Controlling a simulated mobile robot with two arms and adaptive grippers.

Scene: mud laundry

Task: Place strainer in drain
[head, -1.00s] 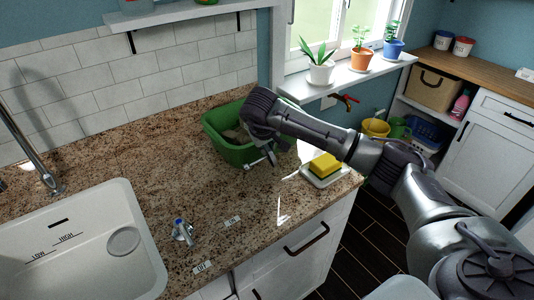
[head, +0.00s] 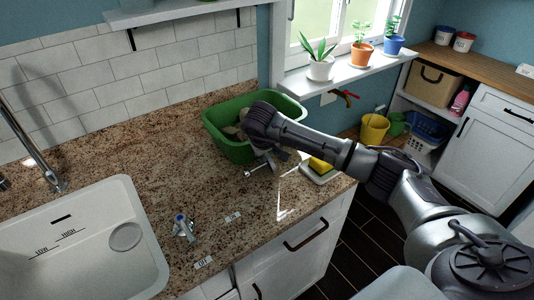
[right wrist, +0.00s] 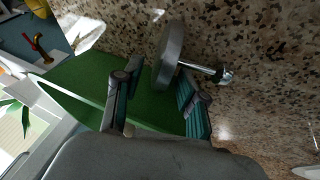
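The strainer (right wrist: 168,58) is a grey disc with a thin metal stem ending in a bright knob. It is between the fingertips of my right gripper (right wrist: 163,72), which look closed on it. The disc is tilted on edge, with its stem pointing sideways. In the head view my right gripper (head: 262,163) is over the counter at the front of the green basin, and the stem pokes out to its left. The drain (head: 125,237) is a pale round in the white sink (head: 60,268) at the lower left. My left gripper is not in view.
The green basin (head: 225,140) with stone-like lumps stands behind my right gripper. A yellow sponge (head: 320,164) on a white dish lies to the right, partly hidden. A small blue-topped valve (head: 181,226) stands between basin and sink. A faucet (head: 35,150) rises behind the sink.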

